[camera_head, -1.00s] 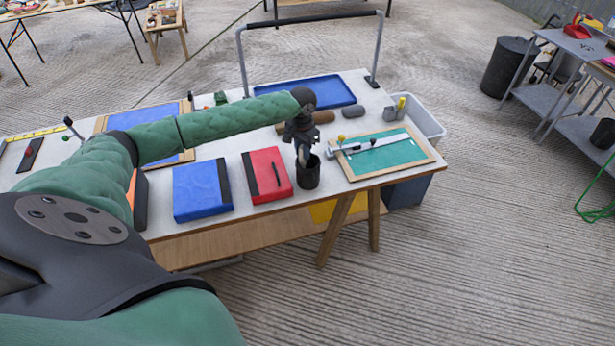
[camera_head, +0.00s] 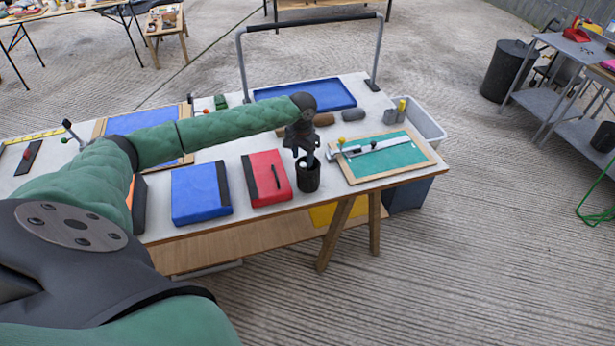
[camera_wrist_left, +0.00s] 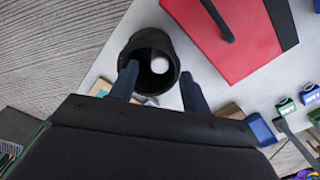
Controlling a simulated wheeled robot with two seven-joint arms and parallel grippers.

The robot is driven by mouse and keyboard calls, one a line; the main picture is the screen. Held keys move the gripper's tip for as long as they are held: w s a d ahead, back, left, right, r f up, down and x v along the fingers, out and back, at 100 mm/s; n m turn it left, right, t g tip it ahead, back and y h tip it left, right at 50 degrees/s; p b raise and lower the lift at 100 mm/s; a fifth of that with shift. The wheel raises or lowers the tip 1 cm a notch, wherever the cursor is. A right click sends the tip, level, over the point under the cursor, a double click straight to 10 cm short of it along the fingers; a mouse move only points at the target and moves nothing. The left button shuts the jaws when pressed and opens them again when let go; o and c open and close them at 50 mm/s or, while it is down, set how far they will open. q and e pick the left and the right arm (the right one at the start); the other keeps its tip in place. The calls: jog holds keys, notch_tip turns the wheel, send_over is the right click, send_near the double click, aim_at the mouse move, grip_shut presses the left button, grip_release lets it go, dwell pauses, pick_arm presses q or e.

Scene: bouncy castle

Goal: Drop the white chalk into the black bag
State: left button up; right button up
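A black, round, open-topped container (camera_head: 308,178), which appears to be the black bag, stands on the white table near its front edge. In the left wrist view the black bag (camera_wrist_left: 128,46) opens toward the camera. The white chalk (camera_wrist_left: 159,65) shows as a pale round end inside its opening; how deep it sits is unclear. My left gripper (camera_head: 308,158) points down at the bag's mouth. In the wrist view my left gripper's fingers (camera_wrist_left: 159,86) are spread apart, with clear gaps to the chalk. My right gripper is not in view.
A red case (camera_head: 265,178) and a blue case (camera_head: 198,192) lie left of the bag. A green board with a wooden frame (camera_head: 380,160) lies right of it. A blue tray (camera_head: 318,93) and metal rail (camera_head: 240,65) are behind. A grey bin (camera_head: 425,122) stands right of the table.

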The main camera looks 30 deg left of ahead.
pick_arm(q)
jog(key=shift+r, duration=0.2)
notch_tip(320, 180, up, 7)
jog(key=b, duration=0.3)
jog(key=shift+r, duration=0.2)
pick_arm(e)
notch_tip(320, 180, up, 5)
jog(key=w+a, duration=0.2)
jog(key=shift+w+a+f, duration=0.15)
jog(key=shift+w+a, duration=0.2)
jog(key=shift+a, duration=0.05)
